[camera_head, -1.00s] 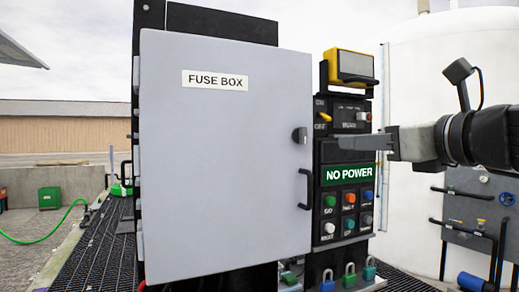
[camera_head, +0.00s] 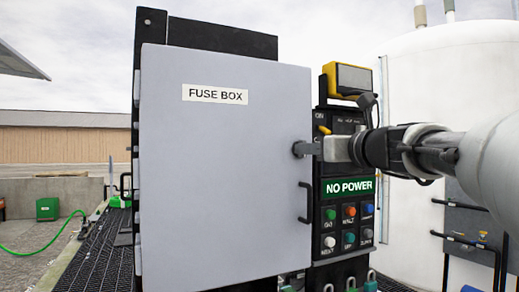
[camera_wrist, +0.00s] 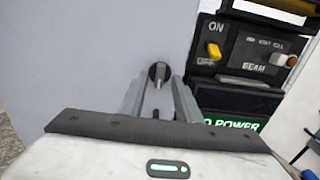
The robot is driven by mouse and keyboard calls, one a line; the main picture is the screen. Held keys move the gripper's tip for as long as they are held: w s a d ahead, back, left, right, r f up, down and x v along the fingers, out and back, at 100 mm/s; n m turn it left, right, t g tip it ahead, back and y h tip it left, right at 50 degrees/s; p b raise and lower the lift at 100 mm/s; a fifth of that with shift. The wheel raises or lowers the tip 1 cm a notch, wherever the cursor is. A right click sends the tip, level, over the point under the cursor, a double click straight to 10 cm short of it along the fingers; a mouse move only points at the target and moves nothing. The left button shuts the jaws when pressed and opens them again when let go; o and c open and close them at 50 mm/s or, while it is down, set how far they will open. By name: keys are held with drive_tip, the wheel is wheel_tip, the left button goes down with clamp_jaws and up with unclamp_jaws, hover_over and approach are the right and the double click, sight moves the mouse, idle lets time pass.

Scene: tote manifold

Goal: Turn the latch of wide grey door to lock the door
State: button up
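The wide grey door (camera_head: 225,180) labelled FUSE BOX looks shut and fills the middle of the head view. Its latch is a small dark round knob with a grey tab (camera_wrist: 158,73), near the door's right edge; in the head view my gripper hides most of it. My gripper (camera_head: 308,149) reaches in from the right to the latch. In the wrist view, the two grey fingers (camera_wrist: 159,92) are apart, with the latch showing between and just beyond their tips. Whether they touch it I cannot tell.
A dark handle (camera_head: 305,202) sits on the door below the latch. Right of the door is a control panel with a green NO POWER sign (camera_head: 348,187), several buttons and a yellow switch (camera_wrist: 214,51). A yellow box (camera_head: 347,79) stands above it.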

drive_tip(key=shift+x, duration=0.75)
clamp_jaws()
